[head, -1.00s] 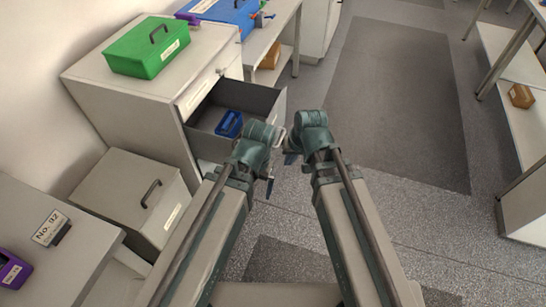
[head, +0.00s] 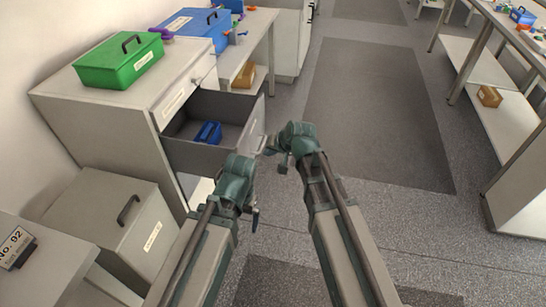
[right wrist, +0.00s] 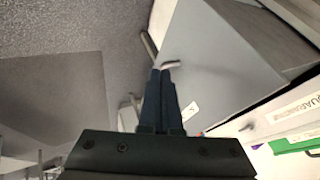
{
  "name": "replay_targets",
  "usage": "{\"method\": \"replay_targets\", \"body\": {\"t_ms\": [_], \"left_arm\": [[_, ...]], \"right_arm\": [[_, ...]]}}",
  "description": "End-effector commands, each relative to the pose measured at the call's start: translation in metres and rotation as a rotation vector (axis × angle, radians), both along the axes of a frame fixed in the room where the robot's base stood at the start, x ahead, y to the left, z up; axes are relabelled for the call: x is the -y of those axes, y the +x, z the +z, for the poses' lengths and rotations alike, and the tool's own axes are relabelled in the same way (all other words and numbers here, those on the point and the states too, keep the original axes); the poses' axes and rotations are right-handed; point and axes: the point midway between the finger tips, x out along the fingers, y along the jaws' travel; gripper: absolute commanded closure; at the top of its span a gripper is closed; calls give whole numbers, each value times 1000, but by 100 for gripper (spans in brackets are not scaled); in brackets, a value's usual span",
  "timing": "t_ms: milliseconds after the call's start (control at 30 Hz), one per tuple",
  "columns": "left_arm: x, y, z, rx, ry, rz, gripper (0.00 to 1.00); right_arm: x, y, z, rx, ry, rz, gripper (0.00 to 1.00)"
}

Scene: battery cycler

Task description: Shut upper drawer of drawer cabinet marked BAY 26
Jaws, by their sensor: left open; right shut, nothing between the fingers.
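The drawer cabinet (head: 112,120) stands at the left in the head view. Its upper drawer (head: 188,154) is pulled well out, with a blue container (head: 208,133) inside; the drawer also shows in the right wrist view (right wrist: 225,50). The cabinet's marking is too small to read. My right gripper (head: 268,146) is shut and empty, close to the outside of the drawer front. In the right wrist view its fingertips (right wrist: 166,72) are by a pale handle (right wrist: 173,64); contact cannot be told. My left gripper (head: 255,218) is open, below and in front of the drawer.
A green box (head: 118,62) sits on the cabinet top. A blue case (head: 196,26) is on the bench behind it. A grey lidded box (head: 95,215) stands left of my left arm. The floor (head: 380,110) to the right is clear.

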Motion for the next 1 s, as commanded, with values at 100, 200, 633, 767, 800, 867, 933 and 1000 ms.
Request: {"method": "replay_targets", "body": {"t_ms": [100,200,633,767,800,867,933,1000], "left_arm": [[0,0,-24,0,0,0,0],[0,0,-34,0,0,-1,0],[0,0,-26,0,0,0,0],[0,0,-26,0,0,0,0],[0,0,-26,0,0,0,0],[0,0,-26,0,0,0,0],[0,0,-26,0,0,0,0],[0,0,-26,0,0,0,0]], "right_arm": [[-7,13,-24,0,-1,1,100],[-13,20,-34,0,-2,1,100],[-49,28,-26,-1,-1,1,100],[-49,28,-26,-1,-1,1,100],[-49,28,-26,0,-1,0,100],[-49,28,-26,0,-1,0,100],[-49,28,-26,0,-1,0,100],[-49,29,-26,0,-1,0,100]]}}
